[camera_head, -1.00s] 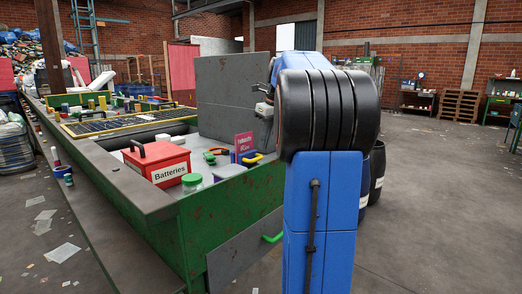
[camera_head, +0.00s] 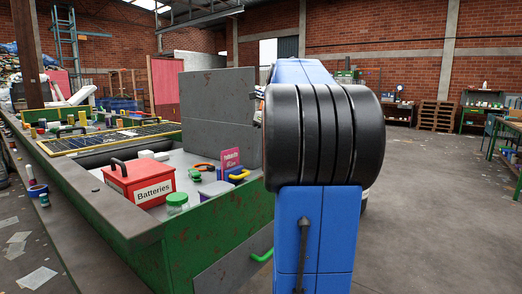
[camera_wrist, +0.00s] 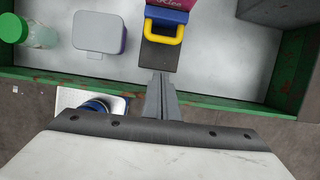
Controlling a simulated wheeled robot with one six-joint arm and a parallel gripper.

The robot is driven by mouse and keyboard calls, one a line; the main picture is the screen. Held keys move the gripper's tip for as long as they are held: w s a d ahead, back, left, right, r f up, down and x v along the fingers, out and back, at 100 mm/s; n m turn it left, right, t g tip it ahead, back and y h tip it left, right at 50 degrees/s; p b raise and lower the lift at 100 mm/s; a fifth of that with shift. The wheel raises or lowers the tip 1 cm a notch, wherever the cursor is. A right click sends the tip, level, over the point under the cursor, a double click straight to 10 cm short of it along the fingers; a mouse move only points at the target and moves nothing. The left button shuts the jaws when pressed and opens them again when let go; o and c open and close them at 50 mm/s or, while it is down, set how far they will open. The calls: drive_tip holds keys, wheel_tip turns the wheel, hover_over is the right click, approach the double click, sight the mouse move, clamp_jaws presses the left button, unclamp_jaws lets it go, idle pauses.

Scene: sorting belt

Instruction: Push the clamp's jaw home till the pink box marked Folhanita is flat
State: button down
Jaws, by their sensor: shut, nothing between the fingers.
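The pink box (camera_head: 231,158) with white lettering stands in the green-walled bay in the head view. Only its lower edge shows at the top of the wrist view (camera_wrist: 176,4). A yellow handle (camera_wrist: 182,24) and a dark grey block (camera_wrist: 160,54), apparently the clamp's jaw, lie in front of it. The yellow part also shows in the head view (camera_head: 239,177). My gripper (camera_wrist: 160,78) is shut and empty, its tips close to the near edge of the dark block; I cannot tell whether they touch. In the head view my arm hides it.
A red Batteries box (camera_head: 140,184), a green-lidded jar (camera_head: 177,203) and a lidded container (camera_wrist: 98,34) stand left of the clamp. A tall grey panel (camera_head: 218,115) rises behind. The green wall (camera_wrist: 225,103) crosses below my fingers.

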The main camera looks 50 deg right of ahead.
sight(245, 174)
drive_tip(key=x, duration=0.6)
drive_tip(key=shift+f, duration=0.2)
drive_tip(key=shift+w+a+f, duration=0.1)
drive_tip(key=shift+w+f, duration=0.1)
drive_tip(key=shift+w, duration=0.35)
drive_tip(key=shift+w+a+f, duration=0.1)
drive_tip(key=shift+w+f, duration=0.15)
drive_tip(key=shift+w, duration=0.25)
drive_tip(key=shift+w+f, duration=0.2)
drive_tip(key=shift+w, duration=0.75)
drive_tip(key=shift+w+a, duration=0.15)
drive_tip(key=shift+w, duration=0.65)
drive_tip(key=shift+r, duration=0.1)
